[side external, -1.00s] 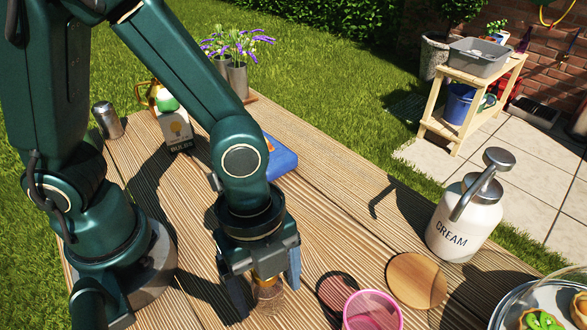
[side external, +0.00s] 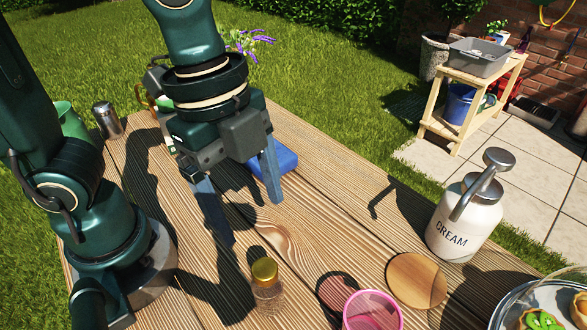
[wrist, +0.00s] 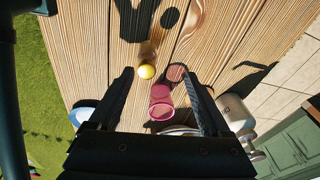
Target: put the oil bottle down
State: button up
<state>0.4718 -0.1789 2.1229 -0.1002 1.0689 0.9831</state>
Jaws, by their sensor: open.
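The oil bottle (side external: 267,284), a small clear bottle with a gold cap, stands upright on the wooden table near the front. Its cap (wrist: 146,72) shows as a yellow disc in the wrist view. My gripper (side external: 254,222) is open and empty, raised above the table and set back from the bottle, with clear space between the fingers and the cap. In the wrist view the bottle lies beyond and between my two fingers (wrist: 160,80). Nothing touches the bottle.
A pink tumbler (side external: 372,311) and a round wooden disc (side external: 416,281) are right of the bottle. The white cream dispenser (side external: 464,222) stands farther right, with a glass dish of tarts (side external: 545,308) at the corner. A blue object (side external: 275,172) lies behind my gripper. A metal shaker (side external: 107,120) stands at the far left.

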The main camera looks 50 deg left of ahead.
jog(key=a+r+n+t+y, duration=0.1)
jog(key=a+n+t, duration=0.3)
jog(key=a+n, duration=0.6)
jog(key=n, duration=0.6)
jog(key=shift+w+a+t+y, duration=0.2)
jog(key=shift+w+t+y, duration=0.1)
jog(key=shift+t, duration=0.1)
